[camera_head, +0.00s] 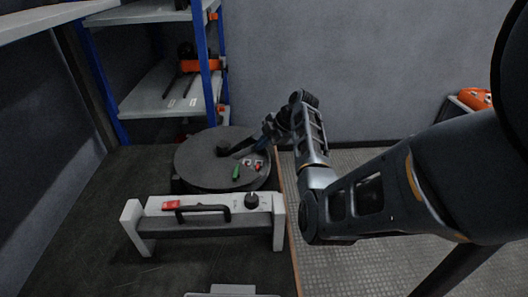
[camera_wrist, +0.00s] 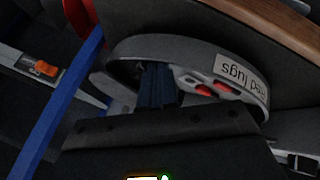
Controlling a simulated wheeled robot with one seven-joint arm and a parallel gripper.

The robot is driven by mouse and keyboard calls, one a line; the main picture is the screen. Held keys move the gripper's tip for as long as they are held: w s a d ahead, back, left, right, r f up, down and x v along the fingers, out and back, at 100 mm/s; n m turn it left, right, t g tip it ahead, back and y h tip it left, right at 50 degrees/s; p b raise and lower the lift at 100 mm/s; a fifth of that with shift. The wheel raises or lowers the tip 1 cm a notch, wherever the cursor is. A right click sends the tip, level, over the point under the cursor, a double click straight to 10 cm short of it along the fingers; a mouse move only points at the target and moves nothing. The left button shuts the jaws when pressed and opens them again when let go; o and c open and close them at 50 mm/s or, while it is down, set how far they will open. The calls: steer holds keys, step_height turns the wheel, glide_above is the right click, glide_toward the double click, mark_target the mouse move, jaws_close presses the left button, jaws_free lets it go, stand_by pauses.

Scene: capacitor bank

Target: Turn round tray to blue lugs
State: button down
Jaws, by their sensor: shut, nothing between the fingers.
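The round tray (camera_head: 205,178) is a dark grey disc on the bench, behind a white panel. A green piece (camera_head: 236,172) and small red-and-white pieces (camera_head: 258,166) lie on its right front part. In the wrist view, a curved-walled section holds red lugs (camera_wrist: 205,90) and has an upside-down label (camera_wrist: 239,76) reading "red lugs". No blue lugs can be made out. My gripper (camera_head: 232,151) reaches over the tray from the right, low near its middle, by a dark round piece (camera_head: 222,149). It is shut and empty. Whether its fingers touch the tray is unclear.
A white panel (camera_head: 205,203) with a black handle, red switch and knob stands in front of the tray. A blue-post shelf (camera_head: 165,92) stands behind left. The bench's wooden edge (camera_head: 288,225) runs along the right, with floor beyond. Bare bench lies left.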

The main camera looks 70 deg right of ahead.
steer(key=shift+w+d+b, duration=0.9)
steer(key=shift+w+b, duration=0.2)
steer(key=shift+w, duration=0.1)
steer(key=shift+w+d+r, duration=0.1)
steer(key=shift+r, duration=0.05)
